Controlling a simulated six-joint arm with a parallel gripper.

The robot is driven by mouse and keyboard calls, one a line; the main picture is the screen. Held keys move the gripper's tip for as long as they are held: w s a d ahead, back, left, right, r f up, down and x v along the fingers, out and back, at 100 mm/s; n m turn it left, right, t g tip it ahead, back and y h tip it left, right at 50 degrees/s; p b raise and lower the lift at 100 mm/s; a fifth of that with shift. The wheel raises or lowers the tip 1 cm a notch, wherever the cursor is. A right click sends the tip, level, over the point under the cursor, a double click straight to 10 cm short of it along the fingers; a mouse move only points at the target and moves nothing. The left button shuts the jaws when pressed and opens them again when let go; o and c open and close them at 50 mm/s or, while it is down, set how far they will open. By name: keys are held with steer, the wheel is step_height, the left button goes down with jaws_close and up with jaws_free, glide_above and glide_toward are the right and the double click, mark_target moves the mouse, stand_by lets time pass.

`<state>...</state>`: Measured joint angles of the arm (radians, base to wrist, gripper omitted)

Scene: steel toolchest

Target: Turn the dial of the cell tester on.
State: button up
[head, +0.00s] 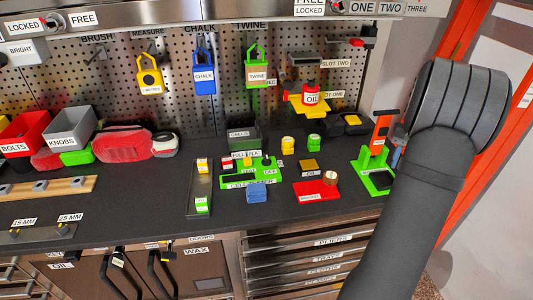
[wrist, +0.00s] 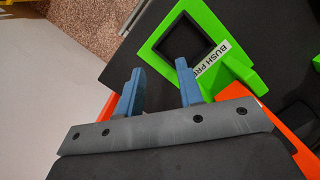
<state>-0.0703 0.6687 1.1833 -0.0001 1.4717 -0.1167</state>
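The cell tester (head: 235,182) is a flat green unit in the middle of the bench in the head view, with a dark slot and small labels on it. Its dial is too small to make out clearly, so I cannot tell its setting. The tester is not in the wrist view. My gripper (wrist: 158,88) shows two blue fingers spread apart with nothing between them. In the head view a blue finger (head: 397,156) shows beside the bush press, well to the right of the tester. My arm hides part of that area.
The green bush press (head: 366,163) with an orange upright (head: 382,130) stands close to my gripper. A red tray (head: 317,194) lies between it and the tester. A blue block (head: 257,195) sits at the tester's front edge. A grey tray (head: 199,180) lies left of the tester.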

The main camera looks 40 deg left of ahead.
steer(key=s+a+r+n+g, duration=0.1)
steer(key=s+a+r, duration=0.1)
steer(key=s+a, duration=0.35)
steer(key=n+t, duration=0.3)
steer(key=n, duration=0.3)
glide_toward(266, 155)
step_height(266, 155, down, 9)
steer(key=shift+w+d+f, duration=0.1)
jaws_close()
